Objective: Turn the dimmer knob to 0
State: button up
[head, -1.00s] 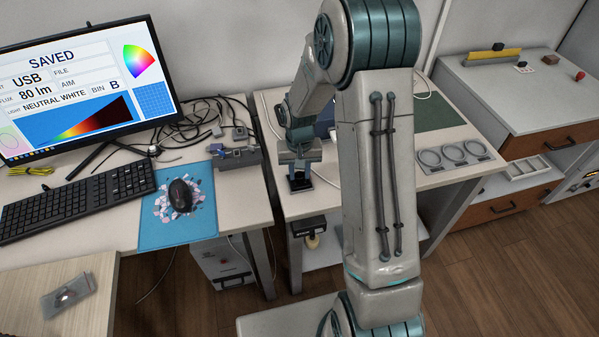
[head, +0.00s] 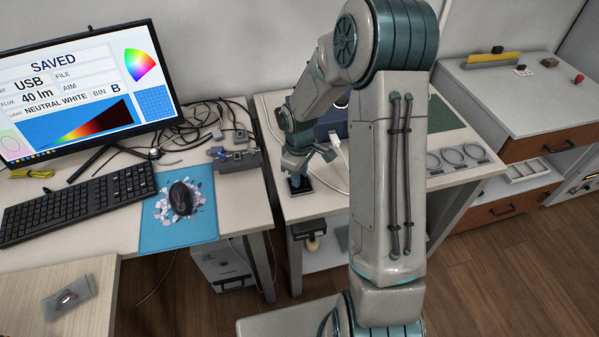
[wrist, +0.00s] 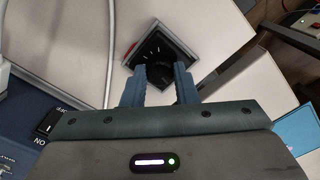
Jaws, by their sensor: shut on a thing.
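The dimmer is a small dark square unit near the front left edge of the middle bench, partly hidden by my gripper (head: 297,179) in the head view. In the wrist view its round black dimmer knob (wrist: 158,72) sits inside a dark square frame with a light rim. My gripper (wrist: 160,82) points down at it, and its two blue fingers are shut on the knob, one on each side. The knob's pointer and scale cannot be read. The monitor (head: 85,85) reads SAVED, USB and 40 lm.
A dark blue box (head: 331,121) and a white cable (head: 338,150) lie close to my gripper. A switch marked ON and OFF (wrist: 50,120) shows in the wrist view. A grey tray with round recesses (head: 460,158) is on the right of the bench.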

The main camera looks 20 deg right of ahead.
jog(key=n+p, duration=0.2)
jog(key=n, duration=0.4)
jog(key=shift+r+p, duration=0.2)
jog(key=shift+p, duration=0.1)
jog(key=n+p, duration=0.2)
jog(key=n, duration=0.2)
jog(key=shift+f+n, duration=0.1)
jog(key=shift+n, duration=0.5)
jog(key=o, duration=1)
notch_tip(320, 180, up, 14)
jog(key=shift+f+p, duration=0.15)
jog(key=shift+p, duration=0.3)
